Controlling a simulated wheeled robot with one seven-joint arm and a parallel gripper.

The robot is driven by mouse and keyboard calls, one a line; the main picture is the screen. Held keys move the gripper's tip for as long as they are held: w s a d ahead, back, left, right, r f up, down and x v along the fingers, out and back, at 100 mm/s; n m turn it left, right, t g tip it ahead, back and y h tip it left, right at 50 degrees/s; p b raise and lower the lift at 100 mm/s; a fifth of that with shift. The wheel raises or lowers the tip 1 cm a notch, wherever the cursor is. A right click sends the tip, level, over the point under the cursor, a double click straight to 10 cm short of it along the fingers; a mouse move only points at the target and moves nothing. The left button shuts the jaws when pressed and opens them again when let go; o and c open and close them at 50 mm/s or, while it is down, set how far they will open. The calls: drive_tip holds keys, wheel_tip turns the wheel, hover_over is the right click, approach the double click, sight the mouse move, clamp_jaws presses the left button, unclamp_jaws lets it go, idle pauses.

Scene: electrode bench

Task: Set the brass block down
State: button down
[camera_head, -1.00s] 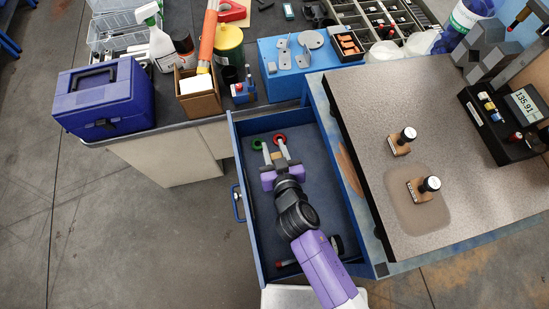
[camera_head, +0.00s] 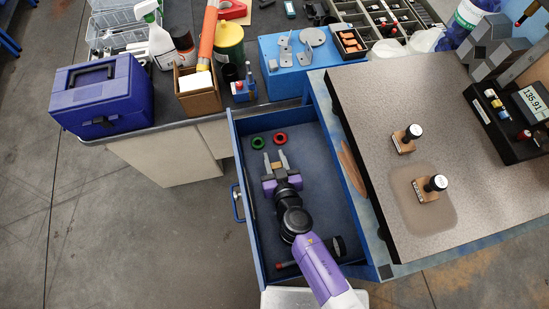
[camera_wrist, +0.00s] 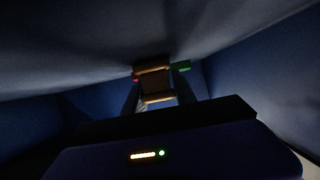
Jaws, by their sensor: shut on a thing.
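My gripper (camera_head: 276,159) is inside the open blue drawer (camera_head: 241,196), its fingers pointing toward the drawer's back end. It is shut on a small brass block (camera_head: 277,165), which shows between the fingers. In the wrist view the block (camera_wrist: 154,82) sits brownish between the two dark fingers, with a lighter edge below. The picture is dark, and I cannot tell whether the block touches the drawer floor.
A green ring (camera_head: 257,143) and a red ring (camera_head: 281,139) lie just beyond the fingertips. Drawer floor right of my gripper is clear.

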drive_tip(key=shift+f, duration=0.1)
drive_tip(key=c, duration=1)
unclamp_jaws()
drive_tip(key=shift+r, duration=0.2)
drive_tip(key=v, duration=1)
drive_tip(key=shift+s+d, duration=0.15)
drive_tip(key=shift+s, duration=0.3)
drive_tip(key=shift+s+d+r, duration=0.15)
drive_tip(key=shift+s+r, duration=0.05)
drive_tip(key=shift+s, duration=0.2)
drive_tip(key=shift+r, duration=0.15)
